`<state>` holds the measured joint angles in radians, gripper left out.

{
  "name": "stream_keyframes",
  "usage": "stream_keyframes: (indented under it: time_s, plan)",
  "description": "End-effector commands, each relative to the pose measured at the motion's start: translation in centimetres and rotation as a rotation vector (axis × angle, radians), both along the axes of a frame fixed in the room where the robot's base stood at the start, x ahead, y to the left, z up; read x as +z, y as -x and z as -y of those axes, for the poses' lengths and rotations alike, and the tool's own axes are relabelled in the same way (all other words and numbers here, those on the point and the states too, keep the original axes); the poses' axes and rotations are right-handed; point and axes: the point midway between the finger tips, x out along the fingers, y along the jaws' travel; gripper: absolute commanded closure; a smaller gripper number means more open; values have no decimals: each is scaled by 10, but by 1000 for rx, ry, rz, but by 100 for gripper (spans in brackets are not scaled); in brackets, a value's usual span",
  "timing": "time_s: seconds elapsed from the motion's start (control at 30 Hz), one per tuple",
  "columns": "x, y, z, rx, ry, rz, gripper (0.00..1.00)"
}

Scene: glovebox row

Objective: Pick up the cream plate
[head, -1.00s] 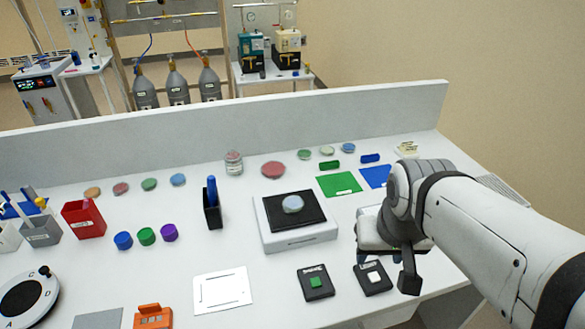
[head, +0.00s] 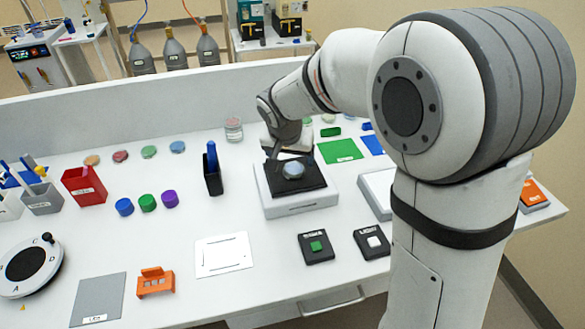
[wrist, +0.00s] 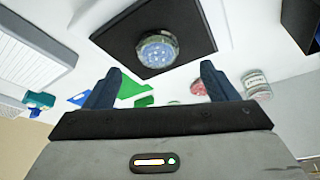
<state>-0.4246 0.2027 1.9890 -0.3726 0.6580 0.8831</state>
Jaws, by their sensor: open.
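No plate is plainly cream. A pale, bluish round dish (head: 293,170) sits on the black top of the white balance (head: 300,208); it also shows in the wrist view (wrist: 157,49). A tan dish (head: 92,160) lies at the left end of a row on the bench. I cannot tell which is the cream plate. My gripper (wrist: 160,82) is open and empty, above the back edge of the balance. In the wrist view the pale dish is beyond the fingertips, apart from them. In the head view my arm hides part of the back row of dishes.
A clear jar or dish stack (head: 233,129) stands left of my gripper. A dark upright holder (head: 212,175) with a blue item stands left of the balance. A green mat (head: 339,151) lies to the right. A low wall (head: 130,110) runs along the back.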

Motion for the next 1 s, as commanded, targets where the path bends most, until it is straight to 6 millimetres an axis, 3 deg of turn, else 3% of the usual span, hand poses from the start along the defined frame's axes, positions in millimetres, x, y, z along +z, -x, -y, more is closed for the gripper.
stream_keyframes:
  time_s: [0.37, 0.67, 1.0]
  plan:
    - [-46, -16, 7, 1, 1, -2, 21]
    - [-51, -18, 6, 2, 0, -1, 21]
    - [-51, -18, 6, 2, 0, -1, 49]
